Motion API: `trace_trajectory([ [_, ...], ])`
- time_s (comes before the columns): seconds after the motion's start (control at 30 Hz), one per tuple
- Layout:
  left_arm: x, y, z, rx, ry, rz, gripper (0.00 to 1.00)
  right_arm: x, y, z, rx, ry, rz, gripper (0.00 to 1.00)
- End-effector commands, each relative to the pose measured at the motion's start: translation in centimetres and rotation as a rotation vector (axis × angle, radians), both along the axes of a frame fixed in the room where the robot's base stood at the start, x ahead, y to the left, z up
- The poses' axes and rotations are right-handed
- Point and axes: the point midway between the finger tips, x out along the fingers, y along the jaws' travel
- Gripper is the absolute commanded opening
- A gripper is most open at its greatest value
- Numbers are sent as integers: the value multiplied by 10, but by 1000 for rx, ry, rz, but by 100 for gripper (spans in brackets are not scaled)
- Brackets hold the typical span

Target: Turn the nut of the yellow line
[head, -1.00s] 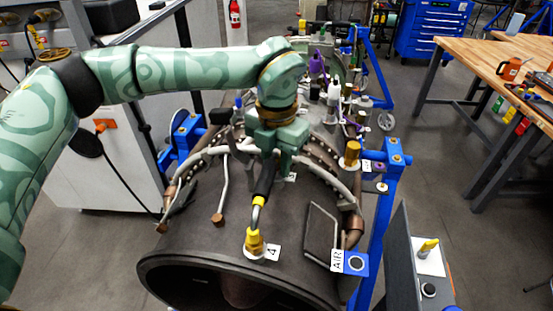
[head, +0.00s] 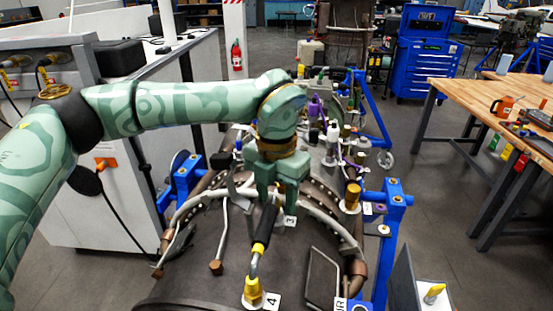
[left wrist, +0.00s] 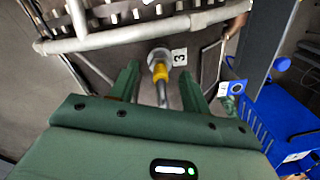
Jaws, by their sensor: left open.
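A yellow nut (left wrist: 160,71) sits on a silver fitting beside the label 3 (left wrist: 180,57) on the dark turbine casing, in the left wrist view. A grey tube runs from it toward my wrist. My left gripper (left wrist: 159,76) is open, with one green finger on each side of the nut and tube; contact cannot be told. In the head view my left gripper (head: 276,197) points down over the casing, hiding that nut. A second yellow nut (head: 253,289) stands by the label 4 (head: 272,301), below a line with a black sleeve (head: 265,226). My right gripper is not in view.
Pale pipes and a bolted flange (head: 322,222) cross the casing around the gripper. A blue stand (head: 388,225) with a brass-coloured knob (head: 351,197) nearby is to the right. A wooden bench (head: 495,85) stands far right, with open floor between.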

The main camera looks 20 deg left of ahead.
Motion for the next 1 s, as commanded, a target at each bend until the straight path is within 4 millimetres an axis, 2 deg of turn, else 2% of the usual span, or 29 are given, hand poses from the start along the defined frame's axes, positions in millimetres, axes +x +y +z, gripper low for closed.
trace_trajectory([
  [0.3, 1, 0, 86, -1, -6, 0, 47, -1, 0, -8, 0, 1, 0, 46],
  [0.5, 1, 0, 125, -1, -4, 0, 47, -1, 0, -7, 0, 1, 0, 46],
  [0.7, 0, 0, 139, -1, -2, 0, 47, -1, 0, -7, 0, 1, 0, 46],
  [1.0, 0, 0, 139, -1, -1, -1, 46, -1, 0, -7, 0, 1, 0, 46],
])
